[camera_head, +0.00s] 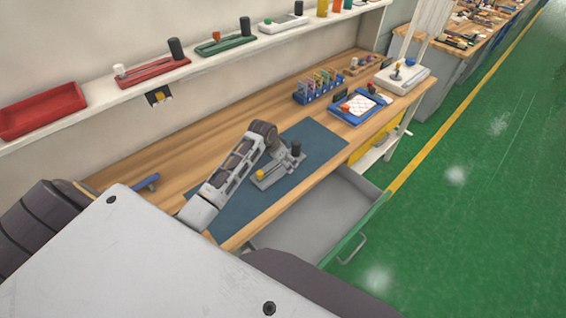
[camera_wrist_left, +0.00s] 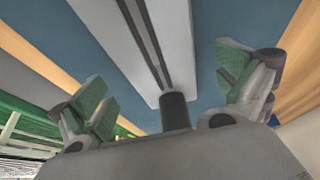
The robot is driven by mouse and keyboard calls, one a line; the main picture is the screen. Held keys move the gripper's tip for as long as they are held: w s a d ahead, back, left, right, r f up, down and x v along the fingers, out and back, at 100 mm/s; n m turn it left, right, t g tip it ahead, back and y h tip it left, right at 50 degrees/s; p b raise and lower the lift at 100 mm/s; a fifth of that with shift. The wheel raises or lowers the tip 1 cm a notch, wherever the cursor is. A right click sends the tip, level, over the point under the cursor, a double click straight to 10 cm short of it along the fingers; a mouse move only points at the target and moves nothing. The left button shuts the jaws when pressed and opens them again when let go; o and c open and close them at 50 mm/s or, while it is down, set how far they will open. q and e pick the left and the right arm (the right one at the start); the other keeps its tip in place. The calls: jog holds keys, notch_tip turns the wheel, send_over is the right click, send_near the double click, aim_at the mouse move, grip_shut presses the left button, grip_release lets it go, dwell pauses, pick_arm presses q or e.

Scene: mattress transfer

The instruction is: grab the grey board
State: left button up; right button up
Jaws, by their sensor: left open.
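The grey board (camera_head: 262,183) lies on the blue mat (camera_head: 322,144) on the workbench, with a yellow knob and an upright black post on top. In the left wrist view the grey board (camera_wrist_left: 120,45) is a long pale strip with a dark slot, and the black post (camera_wrist_left: 175,112) stands near the gripper's base. My left gripper (camera_wrist_left: 165,78) is open, its green-padded fingers apart on either side of the board, holding nothing. In the head view my left arm reaches over the mat beside the board; its fingers cannot be made out. My right gripper is not in view.
An open grey drawer (camera_head: 325,212) juts out below the bench front. A blue rack (camera_head: 317,88), a blue tray (camera_head: 360,107) and a white device (camera_head: 402,77) stand farther right. A shelf (camera_head: 110,90) with a red bin (camera_head: 42,108) runs along the wall.

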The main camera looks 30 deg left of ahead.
pick_arm(q)
jog(key=shift+w+f, duration=0.2)
jog(key=shift+f, duration=0.35)
jog(key=c, duration=1.4)
